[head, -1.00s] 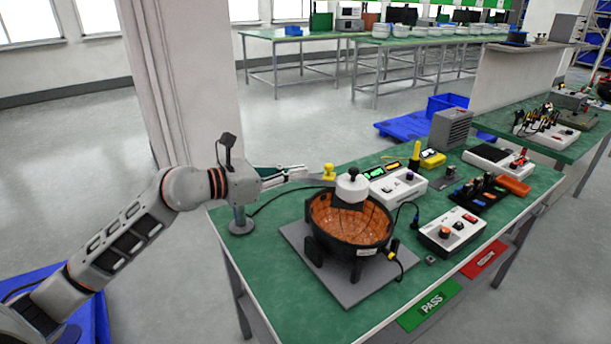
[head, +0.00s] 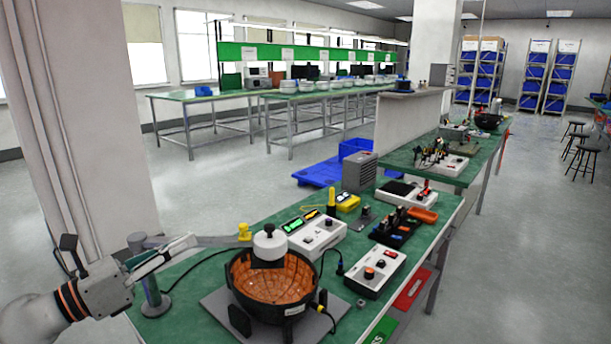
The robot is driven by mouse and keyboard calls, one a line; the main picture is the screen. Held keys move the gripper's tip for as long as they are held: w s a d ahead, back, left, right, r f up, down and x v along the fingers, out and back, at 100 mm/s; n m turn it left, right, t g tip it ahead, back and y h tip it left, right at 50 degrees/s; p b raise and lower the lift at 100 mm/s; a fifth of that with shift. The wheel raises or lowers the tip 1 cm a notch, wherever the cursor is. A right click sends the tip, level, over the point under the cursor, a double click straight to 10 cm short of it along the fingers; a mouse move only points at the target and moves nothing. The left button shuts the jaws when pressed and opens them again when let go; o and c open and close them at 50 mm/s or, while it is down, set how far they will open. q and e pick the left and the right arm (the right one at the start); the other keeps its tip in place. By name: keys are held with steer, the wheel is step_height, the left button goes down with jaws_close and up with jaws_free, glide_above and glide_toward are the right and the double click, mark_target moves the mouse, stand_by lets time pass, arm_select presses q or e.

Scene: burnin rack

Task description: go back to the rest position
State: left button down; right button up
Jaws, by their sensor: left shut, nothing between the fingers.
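My left gripper (head: 190,241) is at the left, with its arm coming in from the lower left corner. Its fingers are shut with nothing between them. They are over the left end of the green workbench (head: 195,270), close to a grey post (head: 152,290) and its thin arm with a yellow knob (head: 244,231). I cannot tell whether they touch the post. The black bowl (head: 270,282) with an orange-brown inside and a white knobbed part (head: 270,243) stands to the right, apart from the gripper. My right gripper is not in view.
White control boxes (head: 317,235) (head: 375,270), a black tool rack (head: 398,228) and an orange tray (head: 422,215) stand on the bench. A pillar (head: 75,120) rises behind my left arm. Open floor (head: 225,185) lies beyond the bench.

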arm_select(q)
steer(key=s+a+f+n+t+y, duration=0.15)
steer(key=a+n+t+y, duration=0.35)
steer(key=n, duration=0.6)
steer(key=s+a+f+n+t+y, duration=0.1)
steer(key=a+f+n+t+y, duration=0.2)
steer(key=n+y, duration=0.6)
steer(key=s+a+f+n+g+y, duration=0.25)
steer(key=s+f+n+g, duration=0.3)
steer(key=f, duration=0.45)
steer(key=s+a+f+n+g+y, duration=0.2)
steer(key=s+a+f+n+g, duration=0.25)
steer(key=f+n, duration=0.4)
steer(key=s+d+f+g+h, duration=0.1)
steer(key=s+d+f+g, duration=0.3)
steer(key=s+f, duration=0.65)
steer(key=w+d+f+n+t+h, duration=0.1)
steer(key=d+f+h, duration=0.6)
steer(key=d+f, duration=0.7)
steer(key=shift+d+n+t, duration=0.7)
steer(key=shift+d+n, duration=0.15)
steer(key=shift+n, duration=0.15)
